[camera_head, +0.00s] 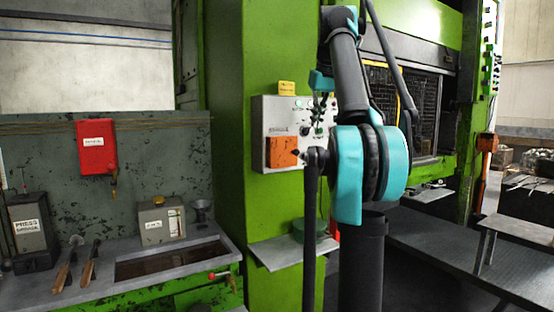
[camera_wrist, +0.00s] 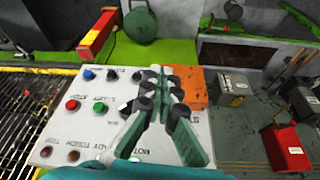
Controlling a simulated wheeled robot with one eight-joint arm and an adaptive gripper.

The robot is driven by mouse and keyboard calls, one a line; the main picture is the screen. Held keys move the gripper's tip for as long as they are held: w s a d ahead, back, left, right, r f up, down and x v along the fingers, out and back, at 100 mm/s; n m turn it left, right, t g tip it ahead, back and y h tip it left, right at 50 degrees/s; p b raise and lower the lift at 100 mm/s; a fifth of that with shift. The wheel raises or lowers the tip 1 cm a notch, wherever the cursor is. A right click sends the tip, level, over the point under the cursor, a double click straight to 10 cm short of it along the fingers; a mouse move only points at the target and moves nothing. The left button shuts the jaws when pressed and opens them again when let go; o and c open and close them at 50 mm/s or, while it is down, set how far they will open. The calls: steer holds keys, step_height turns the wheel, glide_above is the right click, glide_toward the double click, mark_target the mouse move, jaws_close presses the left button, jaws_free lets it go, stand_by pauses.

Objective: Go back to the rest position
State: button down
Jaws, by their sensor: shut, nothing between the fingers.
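My gripper (camera_head: 319,118) is in front of the press's control panel (camera_head: 268,112), partly hidden behind my arm in the head view. In the wrist view, my gripper (camera_wrist: 163,76) has its fingertips together with nothing between them. The control panel (camera_wrist: 62,132) lies beyond the fingers, with blue, red, green and black controls and an orange box (camera_wrist: 188,82) on its face. I cannot tell whether the fingertips touch the panel.
The green press frame (camera_head: 238,205) carries the panel, with a small shelf (camera_head: 280,256) below. A metal table (camera_head: 520,229) stands at right.

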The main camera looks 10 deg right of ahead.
steer(key=a+f, duration=0.3)
steer(key=f, duration=1.1)
steer(key=a+f, duration=0.3)
steer(key=f, duration=1.1)
steer(key=s+a+f, duration=0.3)
steer(key=s+f, duration=1)
steer(key=f, duration=0.3)
steer(key=s+a+f+m, duration=0.1)
steer(key=s+a+f, duration=0.2)
steer(key=s+f, duration=0.9)
step_height(320, 180, down, 4)
steer(key=shift+s+r+h, duration=0.15)
steer(key=shift+s+h, duration=0.15)
steer(key=shift+s, duration=0.05)
